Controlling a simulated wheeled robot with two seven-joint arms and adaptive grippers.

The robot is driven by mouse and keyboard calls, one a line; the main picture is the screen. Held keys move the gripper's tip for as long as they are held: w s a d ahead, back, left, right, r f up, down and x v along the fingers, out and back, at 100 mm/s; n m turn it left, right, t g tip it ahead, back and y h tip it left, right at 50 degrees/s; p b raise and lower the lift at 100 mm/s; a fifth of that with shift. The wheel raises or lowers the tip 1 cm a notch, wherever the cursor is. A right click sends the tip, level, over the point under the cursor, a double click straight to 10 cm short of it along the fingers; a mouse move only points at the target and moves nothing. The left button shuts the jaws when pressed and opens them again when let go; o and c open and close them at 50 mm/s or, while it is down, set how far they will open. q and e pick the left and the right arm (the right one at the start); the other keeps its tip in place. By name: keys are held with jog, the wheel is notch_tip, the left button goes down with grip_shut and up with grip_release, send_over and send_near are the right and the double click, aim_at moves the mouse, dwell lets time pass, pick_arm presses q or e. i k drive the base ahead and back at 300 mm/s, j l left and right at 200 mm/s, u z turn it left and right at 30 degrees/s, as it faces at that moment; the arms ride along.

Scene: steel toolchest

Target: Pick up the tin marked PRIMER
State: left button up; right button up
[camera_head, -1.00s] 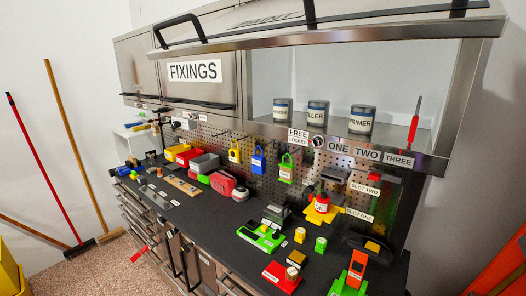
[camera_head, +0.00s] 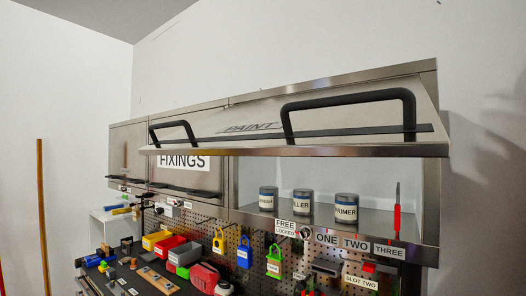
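The tin marked PRIMER (camera_head: 346,210) stands upright on the shelf of the open cabinet, the rightmost of three tins. It has a dark lid and a white label with dark bands. A tin whose label reads as "ILLER" (camera_head: 302,203) stands to its left. Another tin with a hard-to-read label (camera_head: 268,199) is farther left. The raised PAINT door (camera_head: 250,126) is above them, with two black handles. Neither of my grippers shows in the head view.
A red upright tool (camera_head: 397,212) stands right of the tins on the shelf. A closed FIXINGS cabinet (camera_head: 183,178) is to the left. Below are a pegboard with padlocks (camera_head: 244,252) and a dark worktop with coloured bins (camera_head: 170,247). The shelf front around the tins looks clear.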

aim_at(347, 205)
jog(key=j+z, duration=0.25)
jog(key=j, duration=0.2)
jog(key=k+j+z, duration=0.1)
jog(key=j+z, duration=0.15)
jog(key=j, duration=0.15)
jog(key=k+j+z, duration=0.1)
jog(key=j+z, duration=0.15)
jog(key=j, duration=0.15)
jog(key=k+j+z, duration=0.1)
jog(key=j+z, duration=0.15)
jog(key=j, duration=0.15)
jog(key=k+j+z, duration=0.25)
jog(key=j, duration=0.15)
jog(key=i, duration=0.05)
